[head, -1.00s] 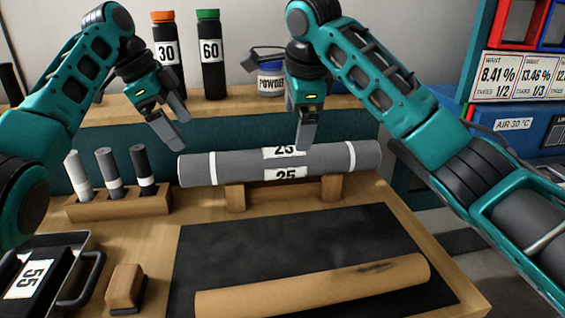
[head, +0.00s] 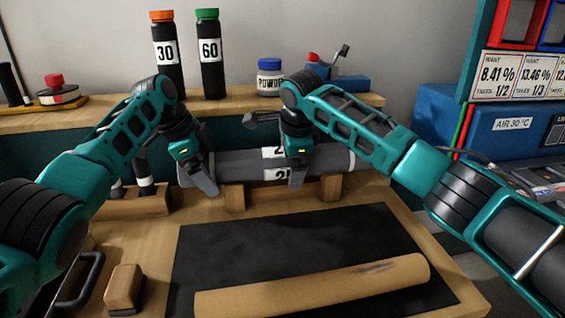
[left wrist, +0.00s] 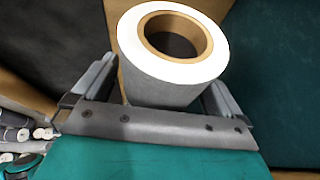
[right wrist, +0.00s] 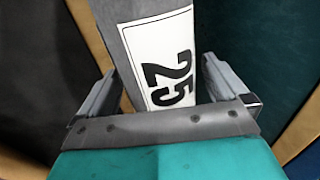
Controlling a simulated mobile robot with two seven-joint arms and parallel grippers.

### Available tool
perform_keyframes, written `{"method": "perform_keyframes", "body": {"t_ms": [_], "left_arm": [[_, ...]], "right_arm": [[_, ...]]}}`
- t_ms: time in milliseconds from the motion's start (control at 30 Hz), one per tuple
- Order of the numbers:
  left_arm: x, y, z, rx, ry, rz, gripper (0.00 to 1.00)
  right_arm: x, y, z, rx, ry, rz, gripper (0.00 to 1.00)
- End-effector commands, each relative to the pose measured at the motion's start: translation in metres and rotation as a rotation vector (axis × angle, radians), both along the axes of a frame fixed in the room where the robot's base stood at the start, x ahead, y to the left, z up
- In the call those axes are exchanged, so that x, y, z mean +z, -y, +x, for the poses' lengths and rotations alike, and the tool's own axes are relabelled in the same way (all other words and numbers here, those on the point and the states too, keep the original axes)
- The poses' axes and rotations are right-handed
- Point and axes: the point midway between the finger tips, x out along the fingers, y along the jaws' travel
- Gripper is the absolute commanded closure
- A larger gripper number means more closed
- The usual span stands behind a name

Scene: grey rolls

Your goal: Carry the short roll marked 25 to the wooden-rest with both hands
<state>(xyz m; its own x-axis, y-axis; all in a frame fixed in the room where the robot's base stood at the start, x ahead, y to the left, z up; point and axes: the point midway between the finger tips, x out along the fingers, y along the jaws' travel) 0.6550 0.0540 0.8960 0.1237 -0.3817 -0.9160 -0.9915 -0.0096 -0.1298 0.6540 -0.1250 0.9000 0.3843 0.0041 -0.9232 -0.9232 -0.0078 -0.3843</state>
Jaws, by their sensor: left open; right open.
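The grey roll marked 25 (head: 240,164) lies level across the wooden rest (head: 234,198), whose posts show beneath it. My left gripper (head: 205,184) is open at the roll's left end. In the left wrist view the roll's white end with a hollow brown core (left wrist: 172,88) shows between the spread fingers. The right wrist view shows the label 25 (right wrist: 165,60) between the open fingers. I cannot tell whether any finger touches the roll.
A brown roll (head: 320,285) lies on a dark mat (head: 270,240) in front. A small rack (head: 130,207) stands left, partly behind my left arm, near a wooden block (head: 125,286). Bottles 30 (head: 167,55) and 60 (head: 210,55) and a powder jar (head: 270,78) stand on the back shelf.

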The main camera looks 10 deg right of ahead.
Motion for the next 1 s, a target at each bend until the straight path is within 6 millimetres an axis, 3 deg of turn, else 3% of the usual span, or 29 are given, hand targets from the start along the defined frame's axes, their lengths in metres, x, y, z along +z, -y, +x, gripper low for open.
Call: {"method": "perform_keyframes", "body": {"t_ms": [333,1000], "left_arm": [[-0.002,0.0008,0.0001,-0.001,0.0,0.0,0.02],[-0.0018,0.0003,0.0002,0.0,0.0,0.0,0.66]], "right_arm": [[-0.0022,0.0001,0.0007,0.0,0.0,-0.001,0.02],[-0.0021,0.0004,0.0004,0.0,-0.002,-0.001,0.66]]}}
